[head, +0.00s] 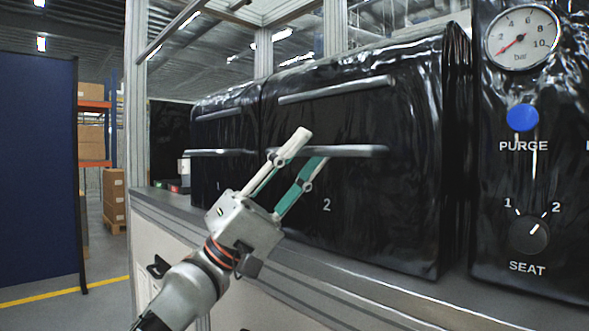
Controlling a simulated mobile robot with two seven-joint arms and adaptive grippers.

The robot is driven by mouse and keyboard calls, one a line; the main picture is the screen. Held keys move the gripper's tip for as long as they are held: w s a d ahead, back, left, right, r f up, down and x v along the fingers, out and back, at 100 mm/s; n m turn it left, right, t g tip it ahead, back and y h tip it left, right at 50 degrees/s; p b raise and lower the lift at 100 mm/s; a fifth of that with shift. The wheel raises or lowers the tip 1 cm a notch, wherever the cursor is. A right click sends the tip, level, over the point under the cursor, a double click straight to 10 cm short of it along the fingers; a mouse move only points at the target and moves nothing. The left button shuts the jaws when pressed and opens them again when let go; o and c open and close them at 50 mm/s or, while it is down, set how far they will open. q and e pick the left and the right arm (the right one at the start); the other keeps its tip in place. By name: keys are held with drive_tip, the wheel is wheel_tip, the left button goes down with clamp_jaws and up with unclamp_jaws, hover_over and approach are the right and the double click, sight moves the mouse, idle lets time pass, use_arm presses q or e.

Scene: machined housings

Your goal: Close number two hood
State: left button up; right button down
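The number two hood (380,195) is a glossy black cover on the right of the pair, marked with a white "2" (326,205). A horizontal grey handle bar (350,151) crosses its front, and a second bar (337,89) lies higher up. The front reaches down close to the counter; I see no clear gap there. My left gripper (311,147) is at the left part of the lower bar. Its fingers are apart, one tip overlapping the bar and the other just below it. Contact cannot be told. My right gripper is not in view.
A similar black housing marked "1" (205,170) stands left of it. To the right is a black panel with a gauge (524,37), a blue PURGE button (522,118) and a SEAT knob (528,235). A grey counter edge (350,285) runs below.

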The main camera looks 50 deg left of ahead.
use_arm(q)
drive_tip(key=v, duration=1.2)
idle(0.6)
idle(0.5)
